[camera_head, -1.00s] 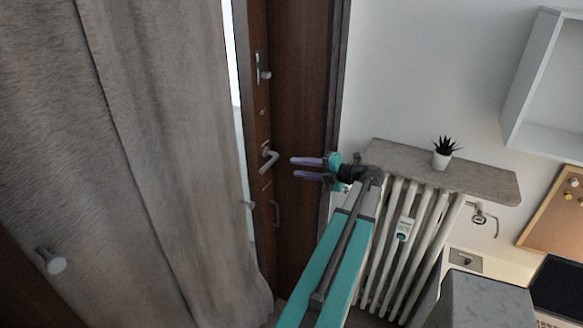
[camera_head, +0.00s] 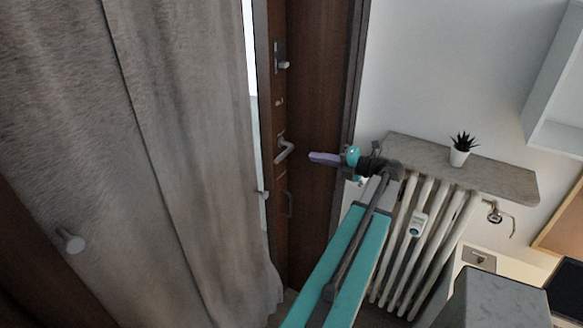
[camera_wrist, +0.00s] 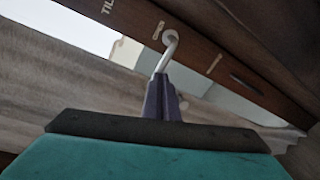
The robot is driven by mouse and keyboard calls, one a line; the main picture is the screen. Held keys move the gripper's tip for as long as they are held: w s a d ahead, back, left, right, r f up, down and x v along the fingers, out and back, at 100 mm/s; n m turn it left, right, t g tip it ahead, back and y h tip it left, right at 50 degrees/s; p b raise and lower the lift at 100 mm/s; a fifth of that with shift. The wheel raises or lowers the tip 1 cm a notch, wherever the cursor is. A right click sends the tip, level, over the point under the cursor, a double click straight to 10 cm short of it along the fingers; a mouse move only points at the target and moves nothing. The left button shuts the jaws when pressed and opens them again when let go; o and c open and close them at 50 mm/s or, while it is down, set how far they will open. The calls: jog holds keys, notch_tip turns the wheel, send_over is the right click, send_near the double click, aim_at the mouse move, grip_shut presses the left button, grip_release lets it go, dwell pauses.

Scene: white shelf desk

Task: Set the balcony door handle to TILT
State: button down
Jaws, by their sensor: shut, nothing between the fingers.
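The balcony door (camera_head: 312,95) is dark brown and stands behind the end of the curtain. Its pale lever handle (camera_head: 284,151) is on the door's left part, and it also shows in the wrist view (camera_wrist: 168,48), past the fingertips. A label whose visible letters read "TIL" (camera_wrist: 108,14) is on the brown strip, up and left of the handle there. My gripper (camera_head: 312,157) has purple fingers, shut and empty, just right of the handle in the head view. In the wrist view the fingers (camera_wrist: 162,88) overlap the handle's near end; I cannot tell whether they touch.
A grey curtain (camera_head: 180,150) hangs close on the left of the handle. A radiator (camera_head: 440,215) with a stone shelf (camera_head: 497,182) and a potted plant (camera_head: 460,151) stands right of the door. A second fitting (camera_head: 281,58) sits higher on the door.

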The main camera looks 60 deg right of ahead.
notch_tip(320, 180, down, 16)
jog(key=w+a+n+t+b, duration=0.1)
jog(key=n+t+b, duration=0.7)
jog(key=n+b, duration=0.6)
jog(key=b, duration=1)
jog(key=shift+w+a+f+t+h, duration=0.2)
jog(key=shift+w+a+t+h, duration=0.1)
jog(key=shift+w+a+h, duration=0.1)
jog(key=shift+r, duration=0.15)
jog(key=s+a+r+p+x, duration=0.1)
jog(key=r+p+x, duration=0.1)
jog(key=x, duration=1)
jog(key=shift+d+r+p, duration=0.25)
jog(key=shift+d+p, duration=0.15)
